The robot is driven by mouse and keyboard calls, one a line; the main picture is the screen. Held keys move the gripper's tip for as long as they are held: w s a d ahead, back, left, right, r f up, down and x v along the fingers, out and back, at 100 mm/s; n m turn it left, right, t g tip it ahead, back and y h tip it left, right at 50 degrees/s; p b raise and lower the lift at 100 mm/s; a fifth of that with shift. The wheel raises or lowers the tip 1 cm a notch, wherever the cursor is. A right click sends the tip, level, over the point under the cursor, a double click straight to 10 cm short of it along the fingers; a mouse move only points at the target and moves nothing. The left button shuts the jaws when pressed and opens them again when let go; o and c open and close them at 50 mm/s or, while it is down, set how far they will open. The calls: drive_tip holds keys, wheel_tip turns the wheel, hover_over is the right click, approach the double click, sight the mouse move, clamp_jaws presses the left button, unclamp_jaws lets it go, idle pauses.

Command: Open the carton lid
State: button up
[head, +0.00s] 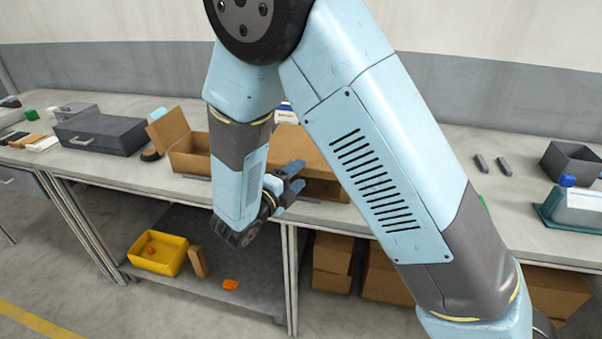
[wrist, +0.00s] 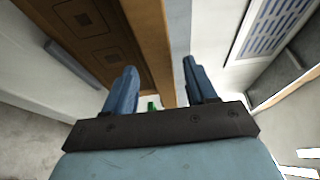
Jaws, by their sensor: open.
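A brown cardboard carton (head: 190,162) stands on the bench behind my forearm, with a flap (head: 168,129) standing up at its left. A broad cardboard panel (head: 298,148) shows right of the forearm, above a darker cardboard side (head: 328,190). My arm hides the part between, so I cannot tell whether these are one carton. My gripper (head: 295,178) is open in front of the panel's lower left. In the wrist view, a printed cardboard face (wrist: 95,35) and its lighter edge (wrist: 154,40) lie beyond the open fingers (wrist: 160,82). Contact cannot be told.
A grey drawer box (head: 100,134) stands left on the bench (head: 440,130). A yellow bin (head: 158,254) and cartons (head: 332,262) sit below. The bench right of my arm has free room.

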drive_tip(key=shift+x, duration=1.1)
drive_tip(key=shift+c, duration=0.2)
clamp_jaws()
